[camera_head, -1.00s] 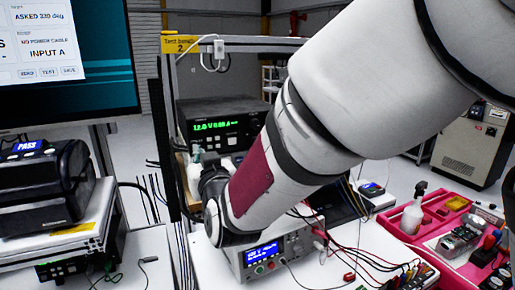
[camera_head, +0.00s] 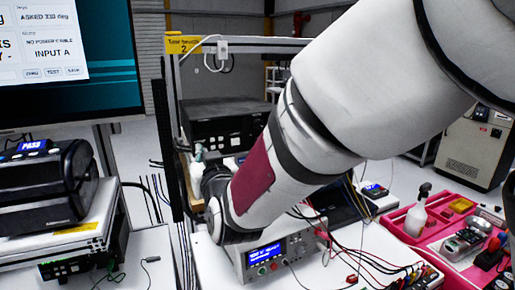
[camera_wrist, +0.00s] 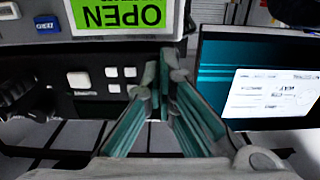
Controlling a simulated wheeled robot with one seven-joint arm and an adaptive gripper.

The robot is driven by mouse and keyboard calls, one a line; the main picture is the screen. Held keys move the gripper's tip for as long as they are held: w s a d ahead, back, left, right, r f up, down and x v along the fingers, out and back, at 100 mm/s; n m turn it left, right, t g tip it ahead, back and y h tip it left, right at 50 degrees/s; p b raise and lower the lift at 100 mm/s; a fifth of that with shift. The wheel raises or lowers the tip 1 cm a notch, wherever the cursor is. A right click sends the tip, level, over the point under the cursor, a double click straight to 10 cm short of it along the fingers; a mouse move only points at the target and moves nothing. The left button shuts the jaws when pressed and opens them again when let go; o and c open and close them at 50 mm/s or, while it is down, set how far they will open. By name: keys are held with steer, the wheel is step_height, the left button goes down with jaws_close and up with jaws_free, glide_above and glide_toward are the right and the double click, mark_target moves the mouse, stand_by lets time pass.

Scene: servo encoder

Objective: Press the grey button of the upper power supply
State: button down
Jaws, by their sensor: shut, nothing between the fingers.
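The upper power supply (camera_head: 205,128) is a black box on the bench shelf in the head view, and its display is dark. In the wrist view, a dark panel (camera_wrist: 60,108), seemingly the supply's front, carries a larger pale grey square button (camera_wrist: 79,80), several small pale buttons and knobs at the left. My gripper (camera_wrist: 162,68) is shut and empty, with its teal fingers pointing at the right part of this panel. The fingers cover what lies behind their tips, and I cannot tell whether they touch it.
A green OPEN label (camera_wrist: 117,15) shows upside down beside the panel. A monitor (camera_head: 65,60) stands at left. A lower instrument with a blue display (camera_head: 265,252), cables and a pink tray (camera_head: 412,240) lie on the bench. The shelf frame stands close to my arm.

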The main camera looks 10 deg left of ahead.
steer(key=shift+s, duration=0.1)
steer(key=shift+p+v, duration=0.4)
steer(key=shift+v, duration=0.55)
steer(key=p+v, duration=0.2)
steer(key=v, duration=0.5)
steer(key=shift+s+p, duration=0.25)
steer(key=shift+p, duration=0.05)
